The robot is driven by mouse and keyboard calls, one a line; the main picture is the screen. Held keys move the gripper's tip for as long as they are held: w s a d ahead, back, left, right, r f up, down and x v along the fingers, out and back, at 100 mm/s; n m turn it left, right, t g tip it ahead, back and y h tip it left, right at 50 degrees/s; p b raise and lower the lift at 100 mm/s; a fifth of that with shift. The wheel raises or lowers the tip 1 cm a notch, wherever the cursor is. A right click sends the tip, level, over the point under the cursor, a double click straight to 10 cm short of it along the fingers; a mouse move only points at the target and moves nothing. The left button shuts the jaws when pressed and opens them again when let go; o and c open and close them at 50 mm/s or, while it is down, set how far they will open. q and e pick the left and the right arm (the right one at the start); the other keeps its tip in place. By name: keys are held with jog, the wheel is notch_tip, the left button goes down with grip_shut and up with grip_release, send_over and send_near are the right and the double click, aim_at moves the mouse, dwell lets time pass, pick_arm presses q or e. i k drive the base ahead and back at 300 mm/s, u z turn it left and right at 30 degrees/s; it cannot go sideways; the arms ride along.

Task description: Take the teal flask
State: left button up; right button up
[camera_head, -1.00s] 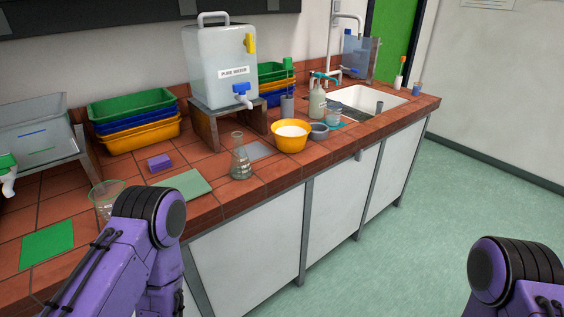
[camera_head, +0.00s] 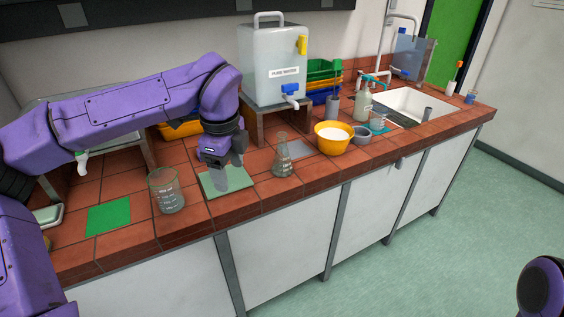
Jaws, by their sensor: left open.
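A conical flask (camera_head: 283,162), clear with a faint grey-green tint, stands upright on the red tiled bench near its front edge. My left gripper (camera_head: 230,174) points down over the pale green mat (camera_head: 238,180), left of the flask and apart from it. Its jaws are open and nothing shows between them. My left arm comes in from the left across the bench and hides part of the back. Only a piece of my right arm shows at the lower right; its gripper is out of view.
A glass beaker (camera_head: 167,192) stands left of the gripper, beside a bright green mat (camera_head: 108,216). The water tank (camera_head: 275,75) stands behind on a stand. A grey plate lies behind the flask.

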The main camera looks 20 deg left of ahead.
aim_at(282, 164)
jog(key=i, duration=1)
